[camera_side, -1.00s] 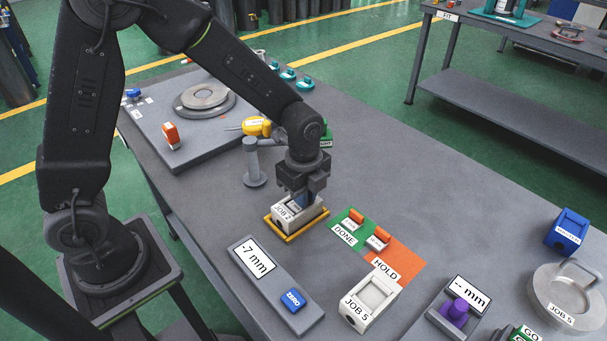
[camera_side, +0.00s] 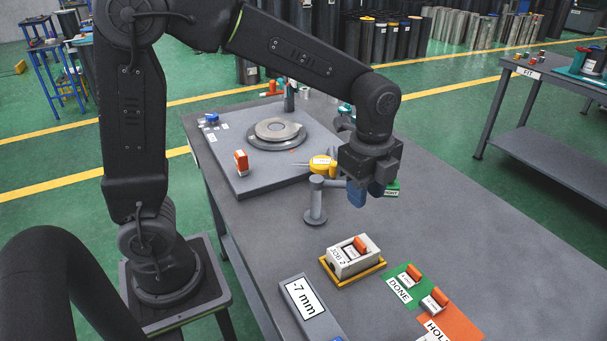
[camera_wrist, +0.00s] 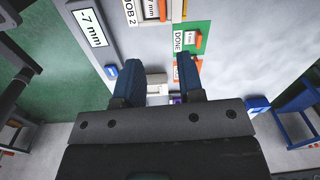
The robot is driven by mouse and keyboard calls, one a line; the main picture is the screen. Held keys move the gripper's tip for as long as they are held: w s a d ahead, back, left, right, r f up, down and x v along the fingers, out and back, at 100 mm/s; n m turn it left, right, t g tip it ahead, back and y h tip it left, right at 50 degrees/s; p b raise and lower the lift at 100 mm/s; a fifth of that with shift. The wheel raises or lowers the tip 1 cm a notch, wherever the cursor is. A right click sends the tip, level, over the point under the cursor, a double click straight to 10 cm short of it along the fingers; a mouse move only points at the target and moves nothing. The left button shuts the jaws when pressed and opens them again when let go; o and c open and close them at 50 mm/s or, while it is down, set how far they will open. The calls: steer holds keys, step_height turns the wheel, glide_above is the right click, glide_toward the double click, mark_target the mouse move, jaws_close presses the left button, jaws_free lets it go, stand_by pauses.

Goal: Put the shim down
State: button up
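The shim (camera_side: 360,245) with an orange tab sits in the top of the white JOB 2 box (camera_side: 342,264). The box stands in a yellow frame (camera_side: 375,274) on the bench. In the wrist view the shim (camera_wrist: 150,9) shows a "7 mm" label at the top edge, partly cut off. My gripper (camera_side: 367,192) is above and behind the box, clear of it. In the wrist view the blue fingers of my gripper (camera_wrist: 158,70) are spread with nothing held between them.
Orange-tabbed pieces lie on the green DONE (camera_side: 400,291) and orange HOLD (camera_side: 458,325) areas. A grey post (camera_side: 316,200) and a yellow tool (camera_side: 322,166) are close to my gripper. A display (camera_side: 304,298) reads -7 mm.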

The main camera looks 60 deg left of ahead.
steer(key=s+a+r+n+t, duration=0.2)
steer(key=s+r+n, duration=0.1)
steer(key=s+n, duration=0.4)
steer(key=s+a+r+n+t, duration=0.2)
steer(key=s+a+n+t, duration=0.1)
steer(key=s+n, duration=0.5)
steer(key=shift+a+r+n, duration=0.2)
steer(key=shift+r+n, duration=0.2)
steer(key=shift+n, duration=0.6)
